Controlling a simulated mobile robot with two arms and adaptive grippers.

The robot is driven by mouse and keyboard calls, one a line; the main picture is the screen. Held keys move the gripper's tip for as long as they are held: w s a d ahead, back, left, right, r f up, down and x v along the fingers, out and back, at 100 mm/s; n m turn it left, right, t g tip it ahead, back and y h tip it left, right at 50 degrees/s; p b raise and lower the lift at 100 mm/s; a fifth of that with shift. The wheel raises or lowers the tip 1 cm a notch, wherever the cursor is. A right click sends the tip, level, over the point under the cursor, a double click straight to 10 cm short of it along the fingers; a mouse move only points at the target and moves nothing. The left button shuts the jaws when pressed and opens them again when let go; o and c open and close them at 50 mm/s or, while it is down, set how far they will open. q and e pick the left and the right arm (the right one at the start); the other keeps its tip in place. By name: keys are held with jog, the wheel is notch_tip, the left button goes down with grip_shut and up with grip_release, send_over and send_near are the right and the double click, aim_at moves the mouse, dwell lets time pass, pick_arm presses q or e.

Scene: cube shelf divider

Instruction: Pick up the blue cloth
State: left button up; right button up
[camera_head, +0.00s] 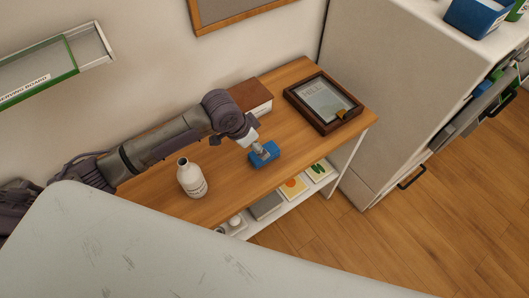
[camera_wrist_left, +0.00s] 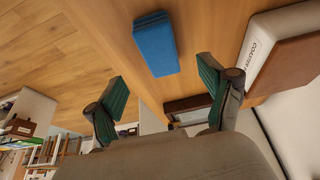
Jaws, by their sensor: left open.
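The blue cloth (camera_head: 267,157) is a small folded block lying on the wooden shelf top, near its front edge. My left gripper (camera_head: 255,147) is just above it and overlaps its back-left part in the head view. In the left wrist view the cloth (camera_wrist_left: 155,45) lies beyond the fingertips, in line with the gap between them. My left gripper (camera_wrist_left: 160,78) is open there, with its two green-padded fingers wide apart and nothing between them. My right gripper is in neither view.
A brown and white book-like box (camera_head: 251,96) lies behind the gripper. A dark-framed picture (camera_head: 323,102) lies at the right of the wooden shelf top (camera_head: 222,200). A white bottle (camera_head: 191,178) stands left of the cloth. A tall white cabinet (camera_head: 390,80) adjoins at right.

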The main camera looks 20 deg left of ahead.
pick_arm(q)
jog(key=shift+w+d+f, duration=0.1)
jog(key=shift+w+f, duration=0.1)
jog(key=shift+f, duration=0.25)
jog(key=shift+w+d+f, duration=0.15)
jog(key=shift+d+f, duration=0.05)
jog(key=shift+f, duration=0.25)
jog(key=p+x, duration=0.1)
jog(key=x, duration=0.3)
jog(key=shift+w+f, duration=0.1)
jog(key=shift+f, duration=0.1)
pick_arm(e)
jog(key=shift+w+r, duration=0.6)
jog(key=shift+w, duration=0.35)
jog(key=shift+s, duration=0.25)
pick_arm(q)
jog(key=shift+f, duration=0.2)
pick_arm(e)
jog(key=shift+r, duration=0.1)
pick_arm(q)
jog(key=c, duration=1)
jog(key=shift+r, duration=0.1)
jog(key=shift+c, duration=0.2)
